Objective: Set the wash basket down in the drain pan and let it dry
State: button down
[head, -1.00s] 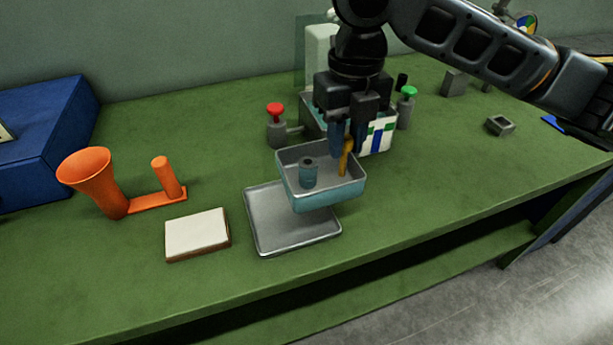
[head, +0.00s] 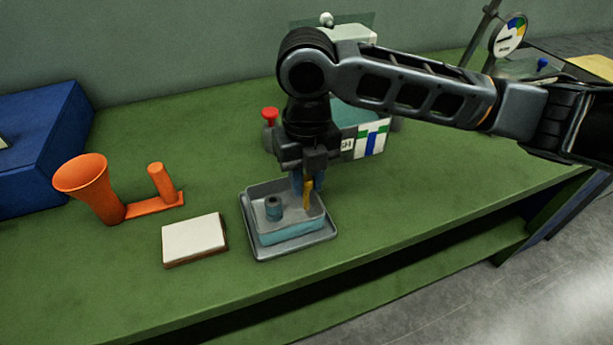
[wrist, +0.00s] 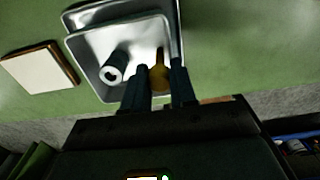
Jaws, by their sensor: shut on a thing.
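The wash basket (head: 285,231) is a small teal-sided open tray with an orange-yellow handle post (head: 308,193). A grey-blue cylinder (head: 273,207) stands inside it. The basket is over the grey metal drain pan (head: 262,254), within its rim and level. I cannot tell whether its underside touches the pan floor. My gripper (head: 306,184) is shut on the basket's handle at the right of the basket. In the wrist view my gripper (wrist: 161,88) has its fingers either side of the handle, with the basket (wrist: 92,48) and cylinder (wrist: 113,67) beyond them.
A white-topped pad (head: 194,239) lies left of the pan. An orange funnel and post stand (head: 141,205) is farther left, near a blue box (head: 40,142). A white and teal bath (head: 370,140) with a red knob (head: 269,115) stands behind. Green bench in front is clear.

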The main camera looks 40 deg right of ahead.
jog(key=shift+f, duration=0.15)
jog(key=c, duration=0.9)
grip_release()
notch_tip(320, 180, up, 12)
jog(key=shift+r, duration=0.2)
